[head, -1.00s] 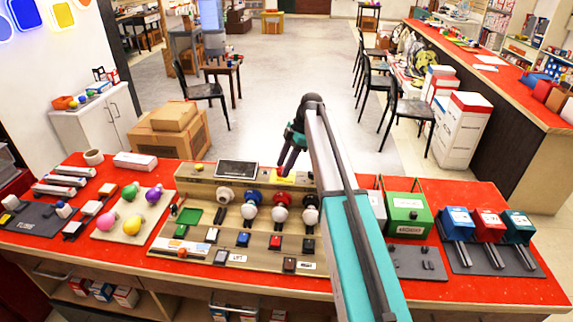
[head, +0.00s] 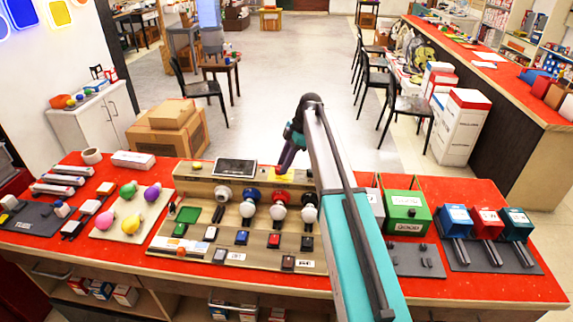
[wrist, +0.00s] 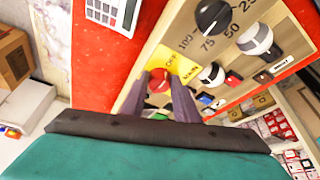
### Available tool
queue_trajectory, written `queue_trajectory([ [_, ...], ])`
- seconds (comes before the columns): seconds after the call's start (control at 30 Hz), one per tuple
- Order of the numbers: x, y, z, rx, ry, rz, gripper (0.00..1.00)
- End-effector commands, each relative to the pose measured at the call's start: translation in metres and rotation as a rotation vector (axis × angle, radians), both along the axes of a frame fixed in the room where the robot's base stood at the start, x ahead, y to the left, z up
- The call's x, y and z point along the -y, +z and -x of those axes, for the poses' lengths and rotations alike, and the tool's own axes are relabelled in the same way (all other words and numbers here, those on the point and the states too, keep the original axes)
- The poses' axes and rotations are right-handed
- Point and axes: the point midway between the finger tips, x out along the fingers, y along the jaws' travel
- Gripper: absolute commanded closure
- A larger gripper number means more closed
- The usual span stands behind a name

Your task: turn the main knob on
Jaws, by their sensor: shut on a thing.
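The main knob (wrist: 159,80) is a small red knob on a yellow plate (wrist: 184,66) marked OFF and MAIN, seen in the wrist view. My gripper (wrist: 162,86) has its two dark purple fingers on either side of the knob, shut on it. In the head view my gripper (head: 281,167) reaches down to the yellow plate (head: 271,175) at the back of the wooden panel (head: 202,187). The knob is mostly hidden there by the fingers. I cannot tell the knob's exact angle.
A black dial (wrist: 213,16) with numbers and white-capped knobs (wrist: 211,74) sit close by on the panel. A dark screen (head: 236,168) is left of my gripper. A green box (head: 407,213) stands to the right. Red tabletop (head: 145,262) shows around the panel.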

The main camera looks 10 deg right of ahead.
Motion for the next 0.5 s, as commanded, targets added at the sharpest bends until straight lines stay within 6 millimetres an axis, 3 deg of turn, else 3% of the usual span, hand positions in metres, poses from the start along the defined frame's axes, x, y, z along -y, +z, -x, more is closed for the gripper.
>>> queue_trajectory([
  [0.5, -0.0134, -0.0051, 0.0102, -0.013, -0.219, -0.013, 0.95],
])
